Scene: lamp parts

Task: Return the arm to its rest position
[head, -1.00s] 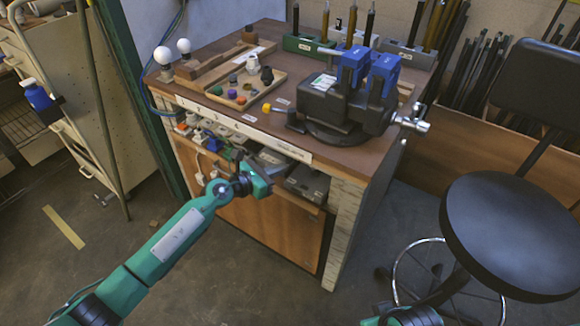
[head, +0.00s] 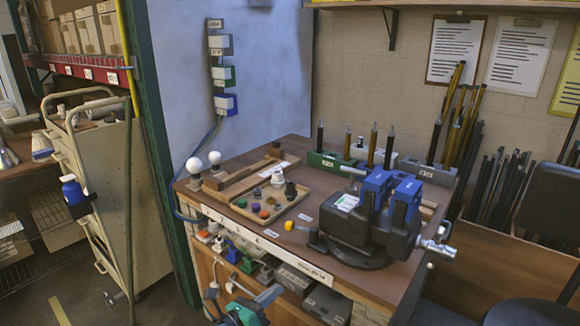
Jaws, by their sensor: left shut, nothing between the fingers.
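My right arm and gripper are out of view. On the workbench top (head: 345,272), two white bulbs (head: 204,164) stand at the left corner. A wooden tray (head: 262,222) holds small coloured parts and a white piece. A yellow part (head: 293,226) lies to the right of the tray.
A black vise with blue jaws (head: 375,215) stands at the bench's right side. Holders with upright rods (head: 336,160) line the back. A cream cart (head: 100,175) and green post (head: 160,120) are left. A black stool (head: 535,312) is at lower right.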

